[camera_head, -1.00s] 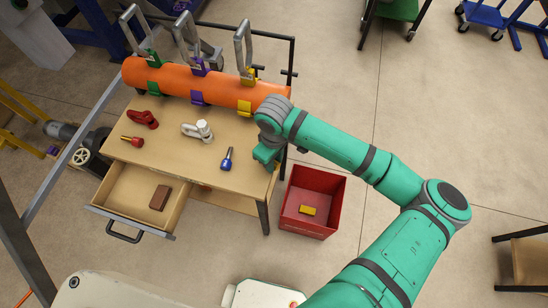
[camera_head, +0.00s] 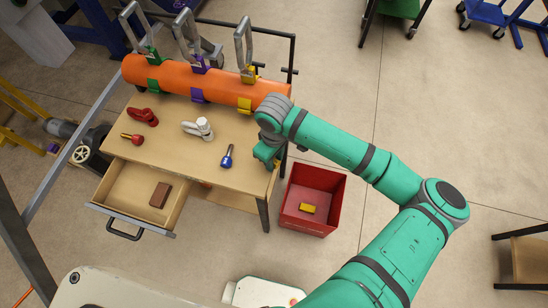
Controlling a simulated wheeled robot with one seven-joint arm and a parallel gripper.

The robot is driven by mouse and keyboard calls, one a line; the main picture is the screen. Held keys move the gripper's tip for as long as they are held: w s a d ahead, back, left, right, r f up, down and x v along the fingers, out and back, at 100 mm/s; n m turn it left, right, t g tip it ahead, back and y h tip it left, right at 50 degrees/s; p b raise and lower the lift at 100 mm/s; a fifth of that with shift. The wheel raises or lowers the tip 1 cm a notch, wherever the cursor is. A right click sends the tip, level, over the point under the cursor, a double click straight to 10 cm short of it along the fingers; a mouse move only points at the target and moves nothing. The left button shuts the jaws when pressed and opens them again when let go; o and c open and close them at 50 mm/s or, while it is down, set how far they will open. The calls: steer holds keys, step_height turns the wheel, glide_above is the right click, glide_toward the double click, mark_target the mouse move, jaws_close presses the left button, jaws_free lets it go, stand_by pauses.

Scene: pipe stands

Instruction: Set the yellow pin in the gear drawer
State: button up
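My gripper (camera_head: 268,162) hangs over the right end of the wooden table. Its fingers are too small and too hidden by my wrist to tell whether they hold anything. I cannot make out a yellow pin; it may be hidden behind my gripper or wrist. A red-headed pin (camera_head: 132,139) and a blue pin (camera_head: 227,157) lie on the table. The drawer (camera_head: 126,186) is pulled out at the table's front left, with a brown block (camera_head: 160,195) inside.
An orange pipe (camera_head: 215,86) with green, purple and yellow clamps lies along the table's back. Red (camera_head: 143,117) and white (camera_head: 198,129) shackle-like parts lie on the tabletop (camera_head: 175,158). A red crate (camera_head: 329,184) with a yellow block (camera_head: 307,208) stands on the floor right of the table.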

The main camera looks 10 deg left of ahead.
stand_by(0.3)
steer(key=o, duration=0.6)
steer(key=shift+r, duration=3.5)
